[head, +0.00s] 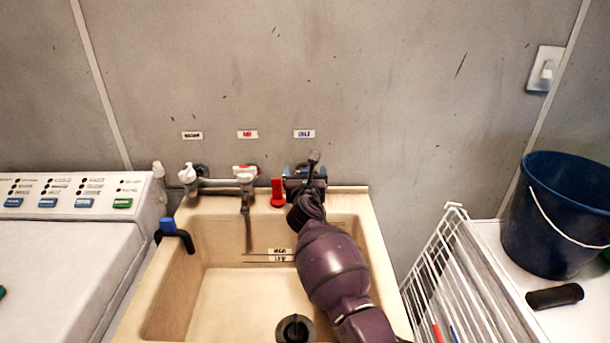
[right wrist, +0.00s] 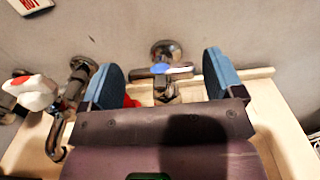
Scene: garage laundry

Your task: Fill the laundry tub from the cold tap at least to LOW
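The beige laundry tub (head: 172,290) stands in the middle of the head view, with no water visible in it. Its back wall carries small level labels (head: 279,252) beside dark lines. A dark round drain fitting (head: 295,329) is on the tub floor; I cannot tell whether it is plugged. The cold tap (right wrist: 160,70), with a blue-centred cross handle, is under the blue label (head: 304,134). My right gripper (head: 305,178) is at it. In the right wrist view, its blue fingers (right wrist: 162,66) stand apart on both sides of the handle, with gaps. My left gripper is not visible.
The red-labelled tap (head: 245,174) and another white-handled tap (head: 187,175) are left of it. A red object (head: 278,193) stands on the back ledge. A blue-ended black hook (head: 175,235) hangs over the left rim. A white rack (head: 452,270) and blue bucket (head: 550,225) are at right.

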